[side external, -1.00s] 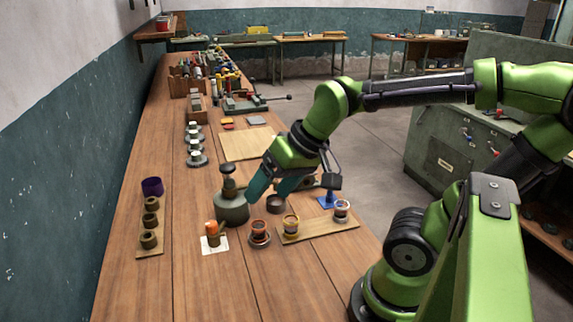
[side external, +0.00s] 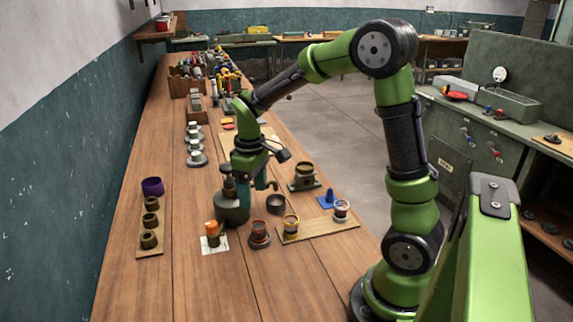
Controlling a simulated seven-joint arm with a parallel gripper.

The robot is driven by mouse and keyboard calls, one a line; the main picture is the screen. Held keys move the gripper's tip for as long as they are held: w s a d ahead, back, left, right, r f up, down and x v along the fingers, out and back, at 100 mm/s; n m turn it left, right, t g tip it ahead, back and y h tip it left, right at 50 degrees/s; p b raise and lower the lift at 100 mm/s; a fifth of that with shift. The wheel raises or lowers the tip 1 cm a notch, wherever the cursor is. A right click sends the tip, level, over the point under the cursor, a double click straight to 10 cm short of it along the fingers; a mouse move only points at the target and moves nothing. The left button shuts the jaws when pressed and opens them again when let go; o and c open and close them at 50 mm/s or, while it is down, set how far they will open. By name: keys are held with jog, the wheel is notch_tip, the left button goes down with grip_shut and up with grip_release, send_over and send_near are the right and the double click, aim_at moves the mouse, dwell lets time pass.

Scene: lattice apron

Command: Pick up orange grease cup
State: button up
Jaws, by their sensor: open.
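An orange-topped grease cup (side external: 212,228) with a brownish lower part stands upright on a white card (side external: 215,246) near the front of the bench. My gripper (side external: 256,187) points down with open teal fingers, behind and to the right of the orange cup and apart from it. The fingers hang beside a dark grey-green can with a knobbed top (side external: 232,207), which partly hides them. I cannot tell whether they touch the can. Nothing shows between the fingers.
A dark red cup (side external: 260,235) stands right of the card. A wooden board (side external: 320,229) holds two banded cups. A dark bowl (side external: 275,203), a blue piece (side external: 327,198) and a dark fixture (side external: 304,178) lie farther right. The wooden bench (side external: 200,285) is clear in front.

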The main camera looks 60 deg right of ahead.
aim_at(258, 224)
notch_tip(258, 224, down, 6)
jog(key=shift+f, duration=0.1)
jog(key=f, duration=0.3)
jog(key=s+f, duration=0.1)
jog(key=f, duration=0.1)
jog(key=shift+a, duration=0.1)
jog(key=c, duration=1.3)
jog(key=shift+w+r, duration=0.1)
jog(key=shift+r, duration=0.05)
